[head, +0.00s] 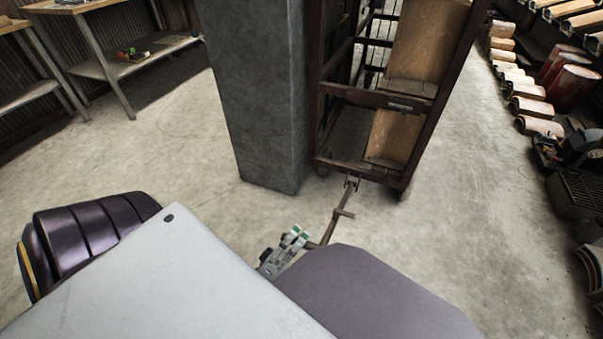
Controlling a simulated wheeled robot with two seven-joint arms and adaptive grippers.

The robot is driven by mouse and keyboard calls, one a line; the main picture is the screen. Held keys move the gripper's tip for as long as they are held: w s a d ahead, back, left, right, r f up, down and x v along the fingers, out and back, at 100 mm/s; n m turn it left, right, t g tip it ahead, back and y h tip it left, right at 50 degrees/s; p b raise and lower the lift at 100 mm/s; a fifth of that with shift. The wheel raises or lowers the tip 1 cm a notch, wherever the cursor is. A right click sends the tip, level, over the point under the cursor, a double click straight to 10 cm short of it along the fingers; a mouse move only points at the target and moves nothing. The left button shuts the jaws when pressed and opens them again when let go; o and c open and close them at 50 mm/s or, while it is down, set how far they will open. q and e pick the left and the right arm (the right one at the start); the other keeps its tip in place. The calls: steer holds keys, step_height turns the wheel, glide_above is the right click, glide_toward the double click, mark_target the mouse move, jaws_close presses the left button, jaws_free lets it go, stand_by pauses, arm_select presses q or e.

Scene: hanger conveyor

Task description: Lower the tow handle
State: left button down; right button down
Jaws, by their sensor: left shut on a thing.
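The tow handle (335,216) is a thin rusty bar with a short crosspiece. It runs from the bottom front of a dark metal cart (375,97) toward me, and its near end is hidden behind my own body parts. My left gripper (301,237), grey with green fingertip pads, is at the near end of the handle and shut on it. The exact contact is small and partly hidden. My right gripper is not in view.
A grey square pillar (258,100) stands just left of the cart. Workbenches (95,65) stand at the upper left. Curved pieces (530,106), red drums (572,88) and a machine (575,150) line the right side. Concrete floor is clear right of the handle.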

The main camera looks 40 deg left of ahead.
arm_select(q)
steer(key=s+d+f+b, duration=0.1)
steer(key=s+f, duration=0.2)
steer(key=f, duration=0.3)
steer(key=shift+f, duration=0.15)
steer(key=shift+s, duration=0.1)
steer(key=c, duration=1.3)
jaws_free()
steer(key=v, duration=0.7)
steer(key=shift+s+f, duration=0.15)
steer(key=shift+s, duration=0.05)
